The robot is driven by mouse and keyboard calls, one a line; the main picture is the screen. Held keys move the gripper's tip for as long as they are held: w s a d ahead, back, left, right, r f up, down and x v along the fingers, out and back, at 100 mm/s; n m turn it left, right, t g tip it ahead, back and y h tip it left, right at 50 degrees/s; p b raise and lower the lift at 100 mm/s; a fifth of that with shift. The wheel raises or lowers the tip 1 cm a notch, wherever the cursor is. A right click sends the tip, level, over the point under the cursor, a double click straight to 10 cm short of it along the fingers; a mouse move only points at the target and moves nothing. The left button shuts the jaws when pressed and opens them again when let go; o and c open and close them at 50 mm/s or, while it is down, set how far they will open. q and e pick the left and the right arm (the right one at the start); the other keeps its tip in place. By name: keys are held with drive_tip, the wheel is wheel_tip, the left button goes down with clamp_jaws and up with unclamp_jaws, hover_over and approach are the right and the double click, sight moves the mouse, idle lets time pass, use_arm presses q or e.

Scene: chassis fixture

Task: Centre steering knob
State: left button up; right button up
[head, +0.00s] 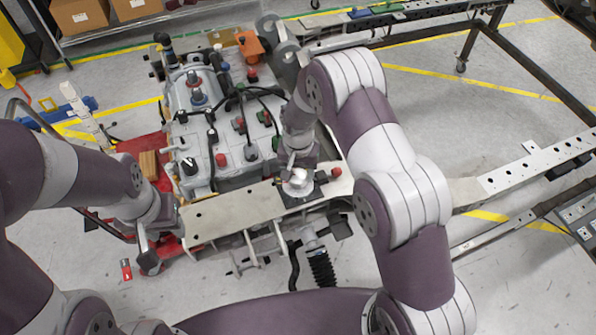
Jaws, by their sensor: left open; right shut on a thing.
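A pale, round-topped steering knob (299,177) stands on the front cross beam (236,208) of the chassis fixture. My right gripper (298,167) reaches down to it from behind and is shut on it; its fingertips are partly hidden by the wrist and the knob. I cannot tell how far the knob is turned or tilted. My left gripper (163,247) is open and empty beside the left end of the cross beam, low and apart from the knob.
Behind the beam is a grey machine housing (225,140) with several red, black and grey knobs and cables. A black coil spring (321,267) hangs below the beam. A rail (535,167) runs to the right.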

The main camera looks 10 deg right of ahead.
drive_tip(key=n+b, duration=0.1)
drive_tip(key=n, duration=0.4)
drive_tip(key=n+b, duration=0.1)
drive_tip(key=n, duration=0.5)
drive_tip(key=shift+w+n, duration=0.1)
drive_tip(key=shift+n, duration=0.2)
drive_tip(key=n+b, duration=0.1)
drive_tip(key=n, duration=0.5)
drive_tip(key=shift+r, duration=0.1)
drive_tip(key=n, duration=0.5)
drive_tip(key=shift+n, duration=0.3)
drive_tip(key=shift+w+r, duration=0.1)
drive_tip(key=o, duration=1.1)
drive_tip(key=shift+c, duration=0.2)
